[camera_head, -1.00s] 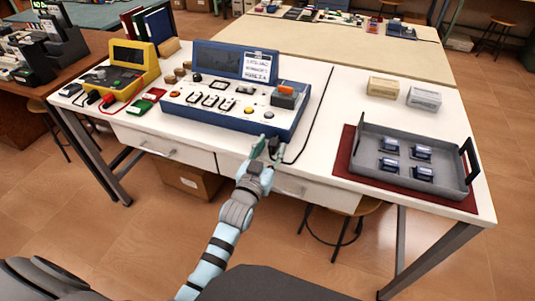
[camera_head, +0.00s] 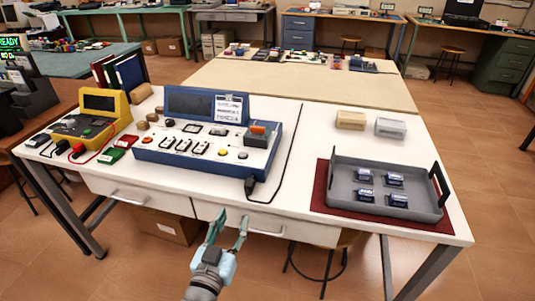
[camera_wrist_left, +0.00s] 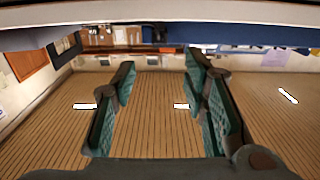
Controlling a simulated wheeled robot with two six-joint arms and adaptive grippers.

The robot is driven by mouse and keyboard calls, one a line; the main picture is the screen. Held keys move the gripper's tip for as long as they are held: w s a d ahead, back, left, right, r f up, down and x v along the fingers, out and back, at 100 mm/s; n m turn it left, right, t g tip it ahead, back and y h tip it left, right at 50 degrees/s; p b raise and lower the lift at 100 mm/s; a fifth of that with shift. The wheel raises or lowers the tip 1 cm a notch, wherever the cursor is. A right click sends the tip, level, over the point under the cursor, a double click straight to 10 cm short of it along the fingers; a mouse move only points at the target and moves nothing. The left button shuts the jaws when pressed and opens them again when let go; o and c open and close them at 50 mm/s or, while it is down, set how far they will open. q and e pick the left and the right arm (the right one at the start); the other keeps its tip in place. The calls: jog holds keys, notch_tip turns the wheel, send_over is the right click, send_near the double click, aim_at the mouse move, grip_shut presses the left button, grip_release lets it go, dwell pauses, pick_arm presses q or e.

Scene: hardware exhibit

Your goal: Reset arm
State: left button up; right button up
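My left gripper (camera_head: 228,232) is in the lower middle of the head view, in front of the white table's front edge and below its top. Its two green fingers are apart, with nothing between them. In the left wrist view the fingers (camera_wrist_left: 160,95) also stand apart, with bare background between them. My right gripper is not in view. The blue test console (camera_head: 205,159) sits on the white table (camera_head: 285,215) with a black plug (camera_head: 250,186) at its front right corner.
A grey tray (camera_head: 345,192) with several small blue parts lies on a dark red mat (camera_head: 320,200) at the right. A yellow tester (camera_head: 88,122) stands at the left. Two small boxes (camera_head: 351,120) (camera_head: 390,128) stand behind the tray. Floor in front is clear.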

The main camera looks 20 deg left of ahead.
pick_arm(q)
jog(key=s+a+f+m+g, duration=0.1)
jog(key=s+a+f+g, duration=0.1)
jog(key=s+f+g, duration=0.7)
jog(key=s+a+f+g, duration=0.3)
jog(key=s+f+g, duration=0.3)
jog(key=s, duration=0.8)
notch_tip(320, 180, down, 15)
jog(key=s+a+p, duration=0.1)
jog(key=s+p, duration=0.1)
jog(key=p, duration=0.3)
jog(key=s+f+g+p, duration=0.1)
jog(key=s+f+p, duration=0.1)
jog(key=s+f, duration=0.6)
jog(key=s+a, duration=0.1)
jog(key=s, duration=0.4)
jog(key=shift+s+g+p, duration=0.3)
jog(key=shift+g, duration=0.1)
jog(key=shift+f, duration=0.1)
